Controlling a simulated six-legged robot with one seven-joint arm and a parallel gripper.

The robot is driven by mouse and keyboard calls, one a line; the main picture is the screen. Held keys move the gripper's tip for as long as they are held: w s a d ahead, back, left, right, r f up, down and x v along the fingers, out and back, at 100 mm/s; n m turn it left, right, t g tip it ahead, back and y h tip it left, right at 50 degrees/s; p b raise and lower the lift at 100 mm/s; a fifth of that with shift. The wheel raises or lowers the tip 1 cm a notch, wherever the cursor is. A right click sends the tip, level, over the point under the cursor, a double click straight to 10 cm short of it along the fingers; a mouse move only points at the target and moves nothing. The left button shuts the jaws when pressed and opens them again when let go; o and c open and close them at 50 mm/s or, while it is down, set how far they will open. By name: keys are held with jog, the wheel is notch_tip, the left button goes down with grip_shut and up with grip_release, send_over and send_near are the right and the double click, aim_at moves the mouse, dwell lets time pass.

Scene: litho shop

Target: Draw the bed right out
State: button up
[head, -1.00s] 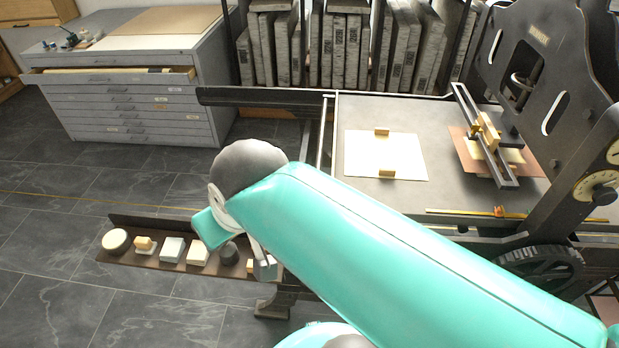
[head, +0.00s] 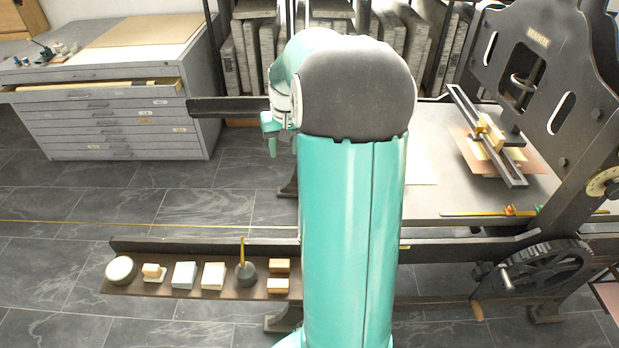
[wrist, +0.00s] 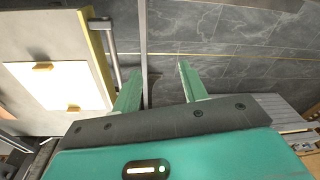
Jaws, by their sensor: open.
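The press bed (head: 455,190) is a flat grey plate at the right in the head view. My arm hides its left end there. In the wrist view the bed (wrist: 22,115) is at the left, carrying a white sheet with two small brass-coloured blocks. A pale metal bar (wrist: 111,58) runs along the bed's end. My gripper (wrist: 158,90) is open, with its green fingers apart just right of that bar. In the head view my gripper (head: 271,138) shows partly, left of my arm.
A dark rail (head: 225,106) sticks out left from the press. A low shelf (head: 125,288) holds several small blocks and tools. A grey drawer cabinet (head: 110,125) stands back left with one drawer open. The crank wheel (head: 545,270) is at right. Tiled floor lies clear between.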

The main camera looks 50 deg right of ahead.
jog(key=s+d+f+m+y, duration=0.1)
jog(key=s+d+f+m, duration=0.15)
jog(key=d+f, duration=0.5)
jog(key=s+d+f+m+y, duration=0.1)
jog(key=s+d+f, duration=0.35)
jog(key=d, duration=0.55)
jog(key=w+f, duration=0.1)
jog(key=f, duration=0.3)
jog(key=a+f, duration=0.1)
jog(key=f, duration=0.4)
jog(key=w+a+f, duration=0.1)
jog(key=f, duration=0.3)
jog(key=shift+w+a+f, duration=0.15)
jog(key=shift+w+f, duration=0.15)
jog(key=shift+w, duration=0.05)
grip_shut()
